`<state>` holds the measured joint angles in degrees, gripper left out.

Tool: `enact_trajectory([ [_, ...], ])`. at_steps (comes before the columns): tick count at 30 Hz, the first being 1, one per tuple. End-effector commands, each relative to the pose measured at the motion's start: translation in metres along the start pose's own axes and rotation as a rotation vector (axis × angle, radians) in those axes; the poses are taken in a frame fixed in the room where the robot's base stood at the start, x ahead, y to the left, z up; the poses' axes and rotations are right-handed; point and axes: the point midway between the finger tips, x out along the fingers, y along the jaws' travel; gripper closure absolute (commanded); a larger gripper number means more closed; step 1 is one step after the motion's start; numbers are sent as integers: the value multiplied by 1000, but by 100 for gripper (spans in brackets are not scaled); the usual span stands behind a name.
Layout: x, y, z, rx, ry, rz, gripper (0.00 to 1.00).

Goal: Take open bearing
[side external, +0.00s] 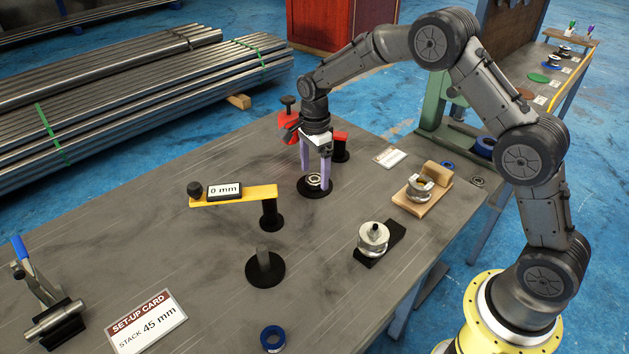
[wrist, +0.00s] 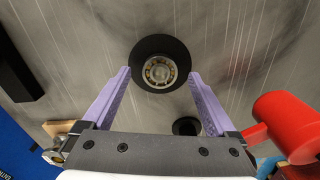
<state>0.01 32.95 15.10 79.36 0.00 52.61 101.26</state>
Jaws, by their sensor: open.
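The open bearing (side external: 314,181), a small metal ring with balls showing, sits on a round black base (side external: 304,190) on the grey table. In the wrist view the bearing (wrist: 160,72) lies face up near the middle of its black base (wrist: 143,52). My gripper (side external: 315,176) points down over it with two purple fingers, one to each side. In the wrist view the gripper (wrist: 160,75) is open, with a gap between each fingertip and the bearing. Nothing is held. Whether the fingertips reach the bearing's height is hard to tell.
A yellow arm with a 0 mm display (side external: 225,190) stands left of my gripper. A red tool (side external: 290,127) is close behind it. A black post (side external: 263,262), a metal part on a black block (side external: 373,238) and one on a wooden block (side external: 420,188) stand nearby. A set-up card (side external: 145,322) reads 45 mm.

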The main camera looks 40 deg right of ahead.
Motion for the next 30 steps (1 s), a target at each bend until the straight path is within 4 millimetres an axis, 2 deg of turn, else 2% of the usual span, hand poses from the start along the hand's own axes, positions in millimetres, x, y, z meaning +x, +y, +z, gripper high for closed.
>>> enact_trajectory([
  [3,9,0,0,0,0,0,7],
  [10,10,0,0,-1,0,0,7],
  [11,10,0,0,-1,0,0,11],
  [25,10,0,0,-1,0,-1,96],
  [26,10,0,0,-1,0,-1,100],
  [30,9,0,0,-1,0,-2,100],
])
